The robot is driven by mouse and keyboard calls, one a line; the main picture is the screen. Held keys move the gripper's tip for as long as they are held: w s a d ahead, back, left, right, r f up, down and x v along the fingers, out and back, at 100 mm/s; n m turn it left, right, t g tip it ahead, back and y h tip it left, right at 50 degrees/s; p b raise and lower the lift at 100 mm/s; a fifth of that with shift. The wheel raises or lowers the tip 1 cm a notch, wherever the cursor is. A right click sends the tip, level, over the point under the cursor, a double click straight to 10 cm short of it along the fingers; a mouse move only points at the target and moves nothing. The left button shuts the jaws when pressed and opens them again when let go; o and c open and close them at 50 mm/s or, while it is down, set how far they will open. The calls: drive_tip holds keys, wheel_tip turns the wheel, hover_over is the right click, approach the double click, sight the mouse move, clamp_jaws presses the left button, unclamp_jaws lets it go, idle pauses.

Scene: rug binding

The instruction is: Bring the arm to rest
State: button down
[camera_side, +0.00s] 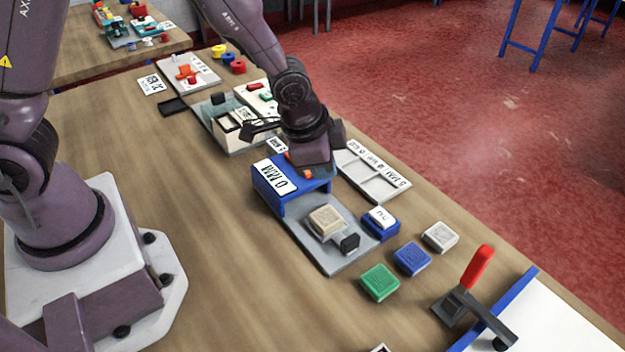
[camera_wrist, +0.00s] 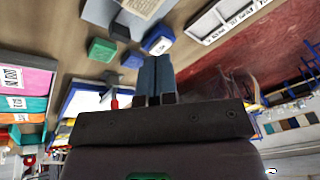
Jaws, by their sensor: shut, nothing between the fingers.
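My gripper (camera_side: 308,165) hangs from my bent arm over the blue stand (camera_side: 285,187) at the middle of the table in the side view. Its fingertips are hard to make out there. In the wrist view my gripper's two fingers (camera_wrist: 154,74) show side by side, pressed together with nothing between them. A beige rug piece (camera_side: 325,220) sits on the grey plate (camera_side: 335,262) in front of the blue stand, beside a small black block (camera_side: 349,244). Whether the gripper touches the stand I cannot tell.
Green (camera_side: 380,282), blue (camera_side: 412,258) and pale (camera_side: 440,236) pieces lie to the right of the plate. A red-handled clamp (camera_side: 476,270) stands near the front right. A white compartment tray (camera_side: 375,178) lies behind the stand. The table's left middle is clear.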

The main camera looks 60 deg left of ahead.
drive_tip(key=s+a+r+n+t, duration=0.1)
drive_tip(key=s+a+r+n, duration=0.3)
drive_tip(key=s+r, duration=0.4)
drive_tip(key=s+a+r+n+t, duration=0.1)
drive_tip(key=s+a+r+n, duration=0.2)
drive_tip(key=s+r, duration=0.6)
drive_tip(key=shift+s+a+r+n, duration=0.35)
drive_tip(key=shift+a+r, duration=0.3)
drive_tip(key=shift+r, duration=1.3)
